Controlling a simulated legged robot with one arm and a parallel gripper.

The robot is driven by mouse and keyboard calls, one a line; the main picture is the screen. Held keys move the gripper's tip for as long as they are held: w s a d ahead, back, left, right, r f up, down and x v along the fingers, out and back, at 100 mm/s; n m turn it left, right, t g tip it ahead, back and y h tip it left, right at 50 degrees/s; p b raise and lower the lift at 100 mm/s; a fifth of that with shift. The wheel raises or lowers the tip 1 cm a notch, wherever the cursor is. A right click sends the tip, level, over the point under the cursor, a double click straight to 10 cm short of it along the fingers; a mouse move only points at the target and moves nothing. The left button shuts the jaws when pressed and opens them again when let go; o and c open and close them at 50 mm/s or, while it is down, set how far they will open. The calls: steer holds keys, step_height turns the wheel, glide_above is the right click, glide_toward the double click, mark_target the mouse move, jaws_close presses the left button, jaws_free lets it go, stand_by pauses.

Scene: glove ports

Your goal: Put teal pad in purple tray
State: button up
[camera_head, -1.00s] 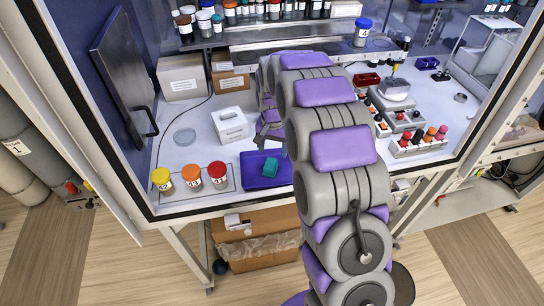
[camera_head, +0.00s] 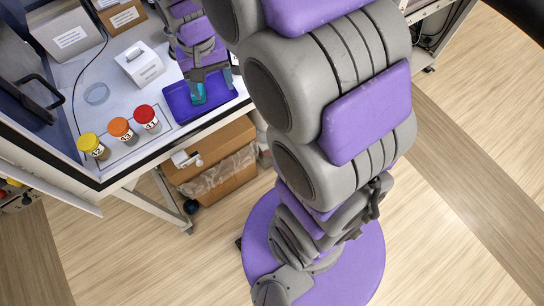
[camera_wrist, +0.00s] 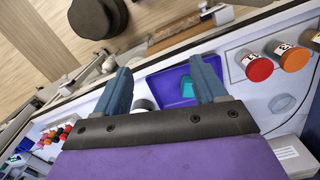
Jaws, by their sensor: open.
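The purple tray (camera_head: 178,106) is a shallow rectangular tray near the front edge of the white bench. The teal pad (camera_head: 198,95) is within the tray's outline and appears to rest on its floor, partly covered by a finger. In the wrist view the pad (camera_wrist: 187,88) shows beside the right-hand finger, with the purple tray (camera_wrist: 163,90) behind it. My gripper (camera_head: 212,92) is over the tray with its fingers spread. In the wrist view my gripper (camera_wrist: 160,66) has a wide gap between its fingers, and nothing is clamped there.
Yellow, orange and red-capped jars (camera_head: 122,130) stand left of the tray. A white box (camera_head: 140,65) and a clear round dish (camera_head: 96,94) are behind. The bench front frame runs close before the tray. A cardboard box (camera_head: 212,160) is on the floor below.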

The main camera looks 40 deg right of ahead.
steer(key=s+n+g, duration=0.1)
steer(key=s+n, duration=0.2)
steer(key=s, duration=2.1)
steer(key=shift+s+r, duration=0.2)
steer(key=shift+r, duration=0.1)
step_height(320, 180, down, 2)
steer(key=shift+b, duration=0.95)
